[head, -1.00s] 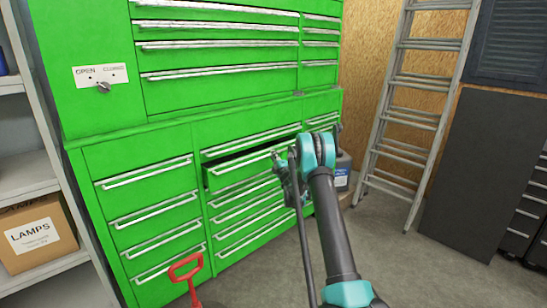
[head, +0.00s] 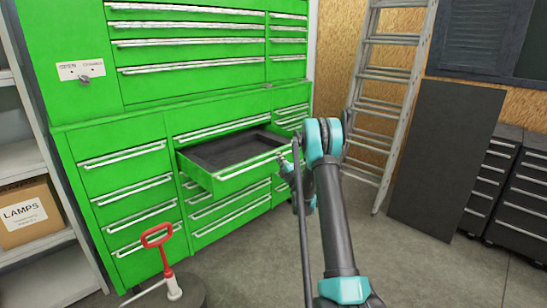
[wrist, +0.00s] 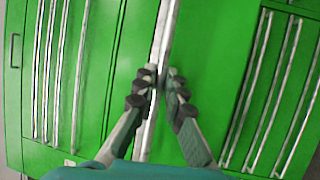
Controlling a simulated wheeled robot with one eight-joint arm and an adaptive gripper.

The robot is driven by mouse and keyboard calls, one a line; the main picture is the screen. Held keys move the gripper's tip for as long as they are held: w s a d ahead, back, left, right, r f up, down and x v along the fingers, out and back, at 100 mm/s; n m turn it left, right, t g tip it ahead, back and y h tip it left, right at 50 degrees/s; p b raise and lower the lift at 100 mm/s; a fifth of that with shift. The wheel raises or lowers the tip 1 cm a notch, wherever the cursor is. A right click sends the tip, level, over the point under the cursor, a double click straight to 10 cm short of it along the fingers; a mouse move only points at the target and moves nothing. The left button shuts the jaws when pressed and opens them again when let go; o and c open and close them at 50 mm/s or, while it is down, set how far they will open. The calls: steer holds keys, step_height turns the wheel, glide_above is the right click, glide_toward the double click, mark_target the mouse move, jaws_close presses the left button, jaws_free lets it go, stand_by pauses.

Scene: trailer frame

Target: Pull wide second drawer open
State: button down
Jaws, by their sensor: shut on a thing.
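The wide second drawer (head: 240,182) of the green cabinet's lower middle column stands well open. Its dark inside looks empty, though its right end is partly hidden by my arm. In the wrist view my gripper (wrist: 160,80) is shut on the drawer's silver bar handle (wrist: 166,35), with one dark padded finger on each side of the bar. In the head view my gripper (head: 292,168) is at the right part of the drawer front, mostly hidden behind my arm.
Closed drawers fill the green cabinet (head: 125,150) around it. A shelf with a LAMPS box (head: 28,212) is at left. A ladder (head: 390,90) leans at the back right.

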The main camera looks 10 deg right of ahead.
steer(key=shift+s+d, duration=0.75)
steer(key=shift+s, duration=0.3)
steer(key=c, duration=1.6)
jaws_free()
steer(key=shift+v, duration=3.7)
steer(key=shift+f, duration=0.1)
